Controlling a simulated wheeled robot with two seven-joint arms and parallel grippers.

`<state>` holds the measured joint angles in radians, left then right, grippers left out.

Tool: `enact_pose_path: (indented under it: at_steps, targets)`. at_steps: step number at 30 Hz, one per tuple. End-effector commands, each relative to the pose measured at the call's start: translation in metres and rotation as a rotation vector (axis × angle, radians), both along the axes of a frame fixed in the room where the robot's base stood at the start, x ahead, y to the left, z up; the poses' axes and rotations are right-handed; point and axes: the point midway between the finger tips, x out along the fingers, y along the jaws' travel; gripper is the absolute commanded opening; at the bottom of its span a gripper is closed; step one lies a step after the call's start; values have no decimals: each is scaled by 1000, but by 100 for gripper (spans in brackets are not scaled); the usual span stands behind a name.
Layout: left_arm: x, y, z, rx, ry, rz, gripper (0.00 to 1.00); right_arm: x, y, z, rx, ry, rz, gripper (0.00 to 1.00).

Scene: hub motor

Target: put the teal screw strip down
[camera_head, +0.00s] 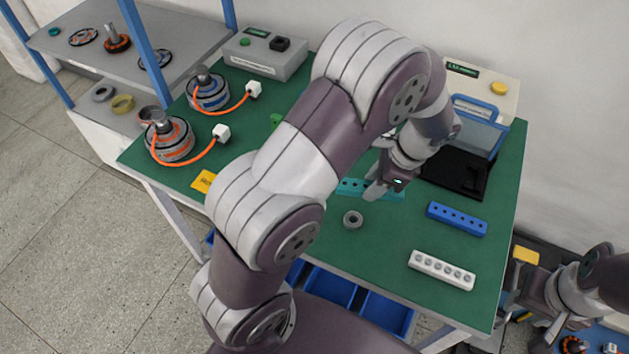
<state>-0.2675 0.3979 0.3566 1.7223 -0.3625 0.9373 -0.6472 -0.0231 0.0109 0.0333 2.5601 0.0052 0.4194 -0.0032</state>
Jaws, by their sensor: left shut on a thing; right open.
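The teal screw strip (352,187) is at the middle of the green table (400,248), partly hidden behind my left arm and gripper. My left gripper (378,190) is shut on the teal strip, low over the table top. I cannot tell whether the strip touches the table. My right gripper (520,318) is open, off the table's right front corner at the lower right.
A grey ring (352,220) lies just in front of the teal strip. A blue strip (457,219) and a white strip (441,270) lie to the right. A black tray (455,172) is behind them. Two motors with orange cables (169,139) stand at the left.

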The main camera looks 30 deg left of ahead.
Motion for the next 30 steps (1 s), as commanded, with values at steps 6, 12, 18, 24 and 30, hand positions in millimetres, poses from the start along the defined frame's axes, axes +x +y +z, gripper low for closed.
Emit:
enact_pose_path:
  at_steps: [6,12,18,24,30]
  targets:
    - [-5,-11,15,16,0,-242,0,0,0,-12,0,0,0,43]
    - [-10,26,-3,22,8,-285,0,0,0,-12,0,0,0,43]
    - [-15,81,-37,20,7,-285,0,0,0,-13,0,0,0,43]
    - [-16,103,-53,19,4,-288,0,0,0,-15,0,0,0,43]
    - [-17,103,-86,20,6,-289,0,0,0,-21,0,0,0,43]
